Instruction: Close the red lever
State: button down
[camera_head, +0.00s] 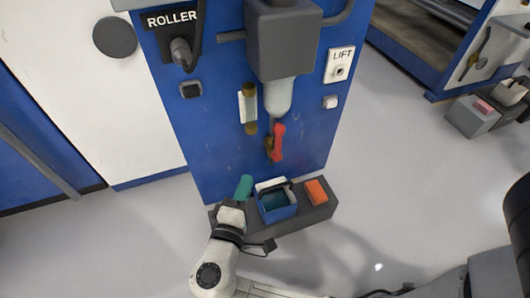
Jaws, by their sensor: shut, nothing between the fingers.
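The red lever (278,142) is on a small brass valve (268,144) under the pale bowl of a grey unit on the blue panel (215,125). It stands nearly upright along the valve, tilted slightly. My gripper (243,187), with green-teal fingers, is below and left of the lever, apart from it, in front of the panel's lower part. Its fingers look together and empty.
A dark grey ledge (318,213) at the panel's foot holds a blue open box (279,213) and an orange block (316,191), right of my gripper. A brass-ended sight tube (248,108) is left of the valve. Open floor lies to the right.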

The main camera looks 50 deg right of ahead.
jog(key=shift+d, duration=0.1)
jog(key=b, duration=0.4)
send_near(278, 144)
jog(key=w+d+r, duration=0.1)
jog(key=w+d, duration=0.3)
jog(key=d, duration=0.1)
jog(key=shift+w+d+r, duration=0.1)
jog(key=shift+d+r, duration=0.05)
jog(key=shift+d, duration=0.25)
